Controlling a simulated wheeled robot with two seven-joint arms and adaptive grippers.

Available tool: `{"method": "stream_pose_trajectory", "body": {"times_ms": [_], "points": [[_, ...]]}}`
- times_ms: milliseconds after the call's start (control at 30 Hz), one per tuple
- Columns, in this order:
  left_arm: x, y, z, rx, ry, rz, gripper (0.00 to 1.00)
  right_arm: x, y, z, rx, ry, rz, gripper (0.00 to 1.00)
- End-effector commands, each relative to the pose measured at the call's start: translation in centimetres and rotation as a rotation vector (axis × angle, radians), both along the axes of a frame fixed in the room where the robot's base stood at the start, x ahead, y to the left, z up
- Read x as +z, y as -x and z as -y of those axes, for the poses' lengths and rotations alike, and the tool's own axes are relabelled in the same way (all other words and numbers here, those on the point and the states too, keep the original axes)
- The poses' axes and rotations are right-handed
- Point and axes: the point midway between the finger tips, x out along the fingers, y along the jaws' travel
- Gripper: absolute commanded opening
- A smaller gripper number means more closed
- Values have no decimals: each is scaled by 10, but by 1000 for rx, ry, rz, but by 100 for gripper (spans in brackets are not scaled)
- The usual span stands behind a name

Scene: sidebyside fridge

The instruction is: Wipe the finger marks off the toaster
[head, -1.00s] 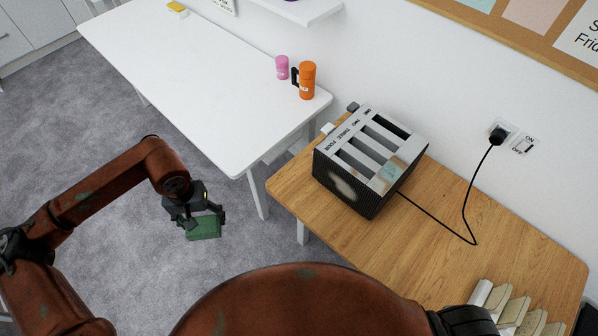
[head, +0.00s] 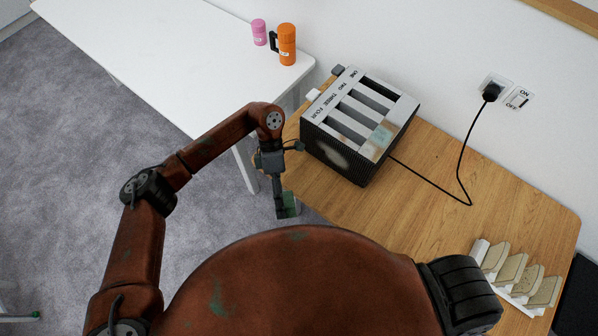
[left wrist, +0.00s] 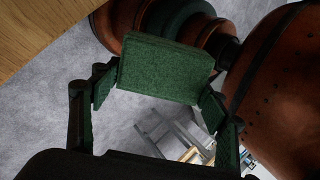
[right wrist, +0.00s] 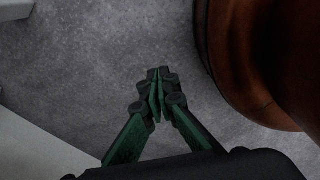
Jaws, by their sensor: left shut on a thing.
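The toaster (head: 365,122) is a dark box with a silver four-slot top, standing on the wooden table. A pale smudge (head: 333,155) shows on its dark near side. A whitish-brown smeared patch (head: 380,138) shows on its top at the right end. My left gripper (head: 283,200) is shut on a green sponge (head: 291,206), just off the table's near left edge, below and left of the toaster and apart from it. The sponge fills the jaws in the left wrist view (left wrist: 165,68). My right gripper (right wrist: 158,92) is shut and empty over the floor in the right wrist view.
A black cord (head: 440,193) runs from the toaster across the wooden table (head: 430,240) to a wall socket (head: 492,90). A rack of bread slices (head: 515,275) stands at the right. A white table (head: 180,60) at the left holds an orange mug (head: 287,45) and a pink cup (head: 259,32).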

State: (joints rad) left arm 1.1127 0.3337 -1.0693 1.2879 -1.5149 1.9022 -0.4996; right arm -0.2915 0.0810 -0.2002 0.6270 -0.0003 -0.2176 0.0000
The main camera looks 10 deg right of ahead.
Motion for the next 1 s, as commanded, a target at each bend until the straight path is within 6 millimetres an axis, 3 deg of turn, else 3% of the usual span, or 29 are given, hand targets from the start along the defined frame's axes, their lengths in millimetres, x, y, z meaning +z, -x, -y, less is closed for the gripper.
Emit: {"method": "stream_pose_trajectory", "body": {"times_ms": [267, 567, 800, 1000], "points": [[-3, 3, 38, 537, 39, -198, 49, -8, 12, 0, -2, 0, -17, 0], [4, -2, 72, 1135, 206, -391, 49, -17, 24, 0, -6, 1, -33, 0], [11, -16, 93, 1597, 460, -514, 49, -25, 24, 0, -5, 0, -34, 0], [12, -42, 96, 1922, 741, -567, 49, -34, 24, -1, -4, 0, -36, 0]]}}
